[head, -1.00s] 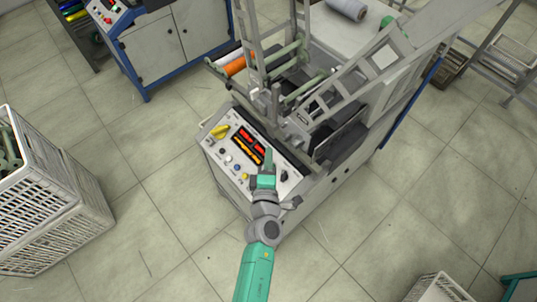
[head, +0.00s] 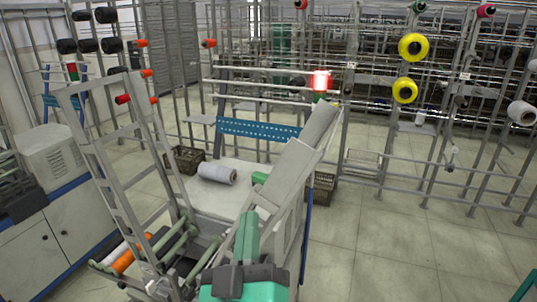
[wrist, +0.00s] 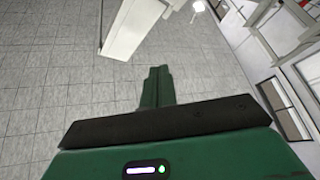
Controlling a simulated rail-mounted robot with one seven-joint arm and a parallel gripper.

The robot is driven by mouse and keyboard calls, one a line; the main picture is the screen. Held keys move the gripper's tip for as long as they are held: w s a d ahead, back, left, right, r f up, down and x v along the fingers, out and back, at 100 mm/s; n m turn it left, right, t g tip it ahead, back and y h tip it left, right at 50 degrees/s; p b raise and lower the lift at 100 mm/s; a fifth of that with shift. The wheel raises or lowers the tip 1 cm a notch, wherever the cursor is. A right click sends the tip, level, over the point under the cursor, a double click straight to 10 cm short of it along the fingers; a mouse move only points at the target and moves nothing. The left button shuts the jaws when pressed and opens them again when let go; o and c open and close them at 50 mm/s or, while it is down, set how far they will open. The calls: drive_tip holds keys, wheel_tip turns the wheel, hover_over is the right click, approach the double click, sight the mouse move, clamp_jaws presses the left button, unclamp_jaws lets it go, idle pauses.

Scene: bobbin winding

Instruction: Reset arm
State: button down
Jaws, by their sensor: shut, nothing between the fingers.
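My gripper (head: 247,222) is raised in the lower middle of the head view, with its green fingers pointing up in the picture. It is in front of the grey winding machine (head: 213,203). In the wrist view the two green fingers (wrist: 157,76) lie together, shut and empty, with tiled floor beyond them. The fingers touch nothing that I can see. The machine's control panel is not visible in the head view now.
A slanted grey frame (head: 297,150) stands close behind my gripper, and a ladder-like frame (head: 120,175) is at left. A pale spool (head: 217,174) lies on the machine top. Creel racks with yellow bobbins (head: 413,47) fill the back. Floor (head: 400,250) is open at right.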

drive_tip(key=s+d+r+m+t, duration=0.25)
drive_tip(key=s+r+m, duration=0.25)
drive_tip(key=s+r, duration=0.9)
wheel_tip(320, 180, up, 31)
drive_tip(key=y+p, duration=0.1)
drive_tip(key=p, duration=2.8)
drive_tip(key=shift+w+f+y+p, duration=0.15)
drive_tip(key=shift+w+y+p, duration=0.05)
drive_tip(key=shift+y+p, duration=0.15)
drive_tip(key=shift+f+g, duration=0.1)
drive_tip(key=shift+g, duration=0.15)
